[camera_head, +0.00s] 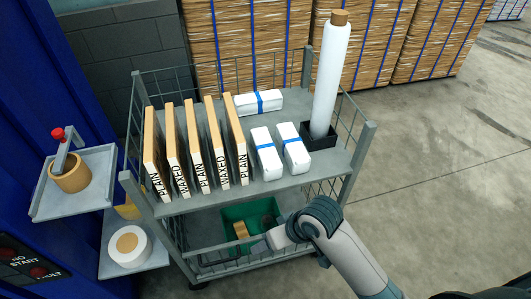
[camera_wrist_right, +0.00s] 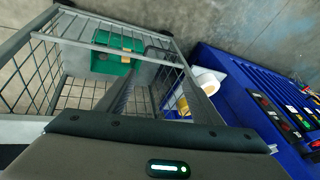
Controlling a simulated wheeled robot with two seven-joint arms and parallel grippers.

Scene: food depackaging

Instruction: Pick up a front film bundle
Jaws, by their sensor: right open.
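Two front film bundles, white packs with blue bands, lie side by side on the cart's top shelf: the left one (camera_head: 265,160) and the right one (camera_head: 295,158). A third white bundle (camera_head: 245,104) lies crosswise behind them. My right arm comes in from the lower right, and my right gripper (camera_head: 273,239) is in front of and below the top shelf's front edge, apart from the bundles. Its fingers are hardly visible. The right wrist view shows its dark housing (camera_wrist_right: 150,130) but no bundle. My left gripper is not in view.
Upright boards (camera_head: 194,150) marked PLAIN and WAXED stand left of the bundles. A tall white roll (camera_head: 331,75) stands in a black holder at right. Wire sides and corner posts (camera_head: 357,160) frame the cart. A green bin (camera_head: 235,215) sits below, also in the wrist view (camera_wrist_right: 108,66).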

